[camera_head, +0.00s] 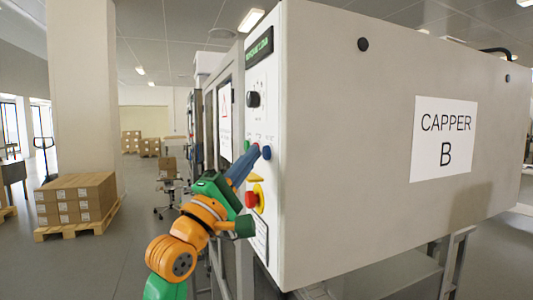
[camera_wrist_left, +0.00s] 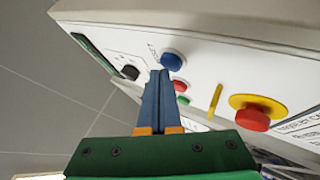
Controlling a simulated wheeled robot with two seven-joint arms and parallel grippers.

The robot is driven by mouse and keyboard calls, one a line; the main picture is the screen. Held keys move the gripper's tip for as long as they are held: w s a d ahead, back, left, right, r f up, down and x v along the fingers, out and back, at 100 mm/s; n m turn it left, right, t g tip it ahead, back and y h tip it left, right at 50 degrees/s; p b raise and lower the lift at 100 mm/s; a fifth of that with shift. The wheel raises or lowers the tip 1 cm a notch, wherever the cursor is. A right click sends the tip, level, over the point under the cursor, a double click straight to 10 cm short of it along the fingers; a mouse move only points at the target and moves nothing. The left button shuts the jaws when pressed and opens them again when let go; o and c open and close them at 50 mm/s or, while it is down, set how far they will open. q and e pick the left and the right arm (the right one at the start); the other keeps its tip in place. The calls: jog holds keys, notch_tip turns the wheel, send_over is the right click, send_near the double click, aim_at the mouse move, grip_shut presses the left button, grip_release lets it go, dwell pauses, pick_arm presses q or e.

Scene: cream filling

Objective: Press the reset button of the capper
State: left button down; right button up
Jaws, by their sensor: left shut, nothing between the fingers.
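The capper (camera_head: 345,150) is a large grey-white cabinet marked "CAPPER B". Its narrow control panel faces left. A blue button (camera_head: 266,152) protrudes from the panel, and it shows larger in the left wrist view (camera_wrist_left: 172,61). The small label beside it is too blurred to read. My left gripper (camera_head: 254,150) has its blue fingers shut and empty, pointing up at the panel. In the left wrist view the fingertips (camera_wrist_left: 159,74) are close beside the blue button; I cannot tell whether they touch it. My right gripper is not in view.
The panel also carries a black knob (camera_head: 253,99), a small red button (camera_wrist_left: 180,86), a green button (camera_wrist_left: 183,100) and a red emergency stop (camera_wrist_left: 251,119) on a yellow base. Boxes on a pallet (camera_head: 76,200) stand far left.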

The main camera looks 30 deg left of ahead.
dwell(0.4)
pick_arm(q)
jog(key=shift+w+d+p, duration=0.2)
jog(key=shift+w+p, duration=0.1)
jog(key=shift+p, duration=0.05)
jog(key=shift+s+a, duration=0.1)
jog(key=shift+s, duration=0.1)
jog(key=s+a+b, duration=0.1)
jog(key=s+a, duration=0.3)
jog(key=shift+s+b, duration=0.3)
jog(key=shift+b, duration=0.1)
jog(key=shift+d, duration=0.1)
jog(key=shift+f, duration=0.1)
